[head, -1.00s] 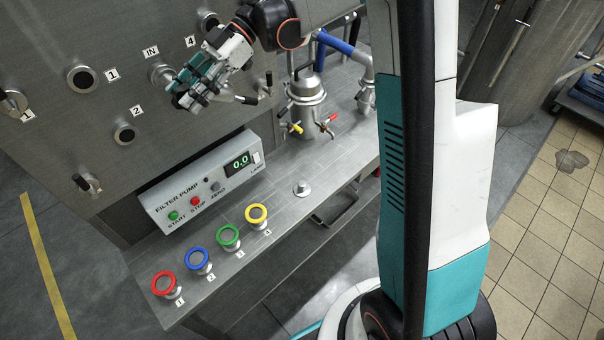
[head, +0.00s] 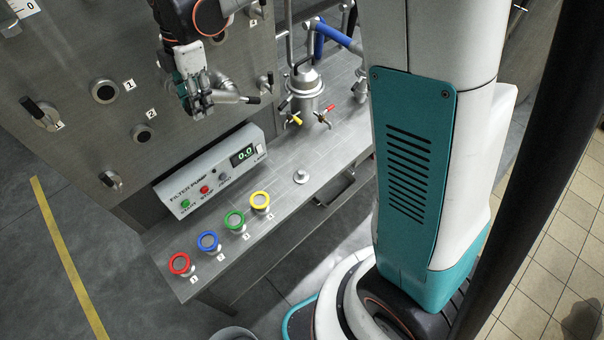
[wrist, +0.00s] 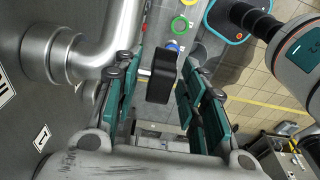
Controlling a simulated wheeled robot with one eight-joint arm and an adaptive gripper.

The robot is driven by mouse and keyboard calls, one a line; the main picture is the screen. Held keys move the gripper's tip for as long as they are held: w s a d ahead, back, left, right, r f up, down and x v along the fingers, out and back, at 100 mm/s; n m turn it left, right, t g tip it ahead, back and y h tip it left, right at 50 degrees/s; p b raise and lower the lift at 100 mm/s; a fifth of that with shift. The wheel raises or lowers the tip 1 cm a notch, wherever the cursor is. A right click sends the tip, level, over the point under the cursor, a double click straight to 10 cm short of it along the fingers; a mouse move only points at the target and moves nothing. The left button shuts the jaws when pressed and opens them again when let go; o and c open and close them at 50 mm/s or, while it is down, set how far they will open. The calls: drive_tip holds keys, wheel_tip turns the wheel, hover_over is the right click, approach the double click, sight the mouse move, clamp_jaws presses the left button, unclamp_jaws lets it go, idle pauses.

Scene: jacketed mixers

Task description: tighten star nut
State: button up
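A bent steel pipe (wrist: 105,45) with a thick collar (wrist: 55,55) comes off the panel, close to the left finger. I cannot make out a star nut for certain; my gripper hides part of the panel.
The filter pump box (head: 212,170) reads 0.0 on the steel bench (head: 300,150). Red, blue, green and yellow ringed ports line the bench's front edge, the red one (head: 179,264) at the left. A steel filter vessel (head: 304,88) with small taps stands behind, right of my gripper.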

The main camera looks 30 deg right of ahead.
drive_tip(key=shift+a+r+h+p, duration=0.2)
drive_tip(key=shift+h+p, duration=0.1)
drive_tip(key=shift+h, duration=0.2)
wheel_tip(320, 180, up, 13)
drive_tip(key=p, duration=0.8)
drive_tip(key=d+f+m+t+b, duration=0.2)
drive_tip(key=d+m+t+b, duration=0.15)
drive_tip(key=d, duration=0.45)
drive_tip(key=s+d+f+m+t+b, duration=0.1)
drive_tip(key=s+d+f+m+b, duration=0.2)
drive_tip(key=s+f+m+b, duration=0.2)
drive_tip(key=s+d+f+m+t+b, duration=0.1)
drive_tip(key=s+d+f+m+b, duration=0.2)
drive_tip(key=f+b, duration=1.1)
drive_tip(key=s+d+f+m+t+b, duration=0.2)
drive_tip(key=s+f+m+b, duration=0.7)
drive_tip(key=s, duration=0.3)
drive_tip(key=shift+s+d+f+b, duration=0.3)
drive_tip(key=shift+d+f+b, duration=0.15)
drive_tip(key=shift+b, duration=0.45)
drive_tip(key=shift+m, duration=0.25)
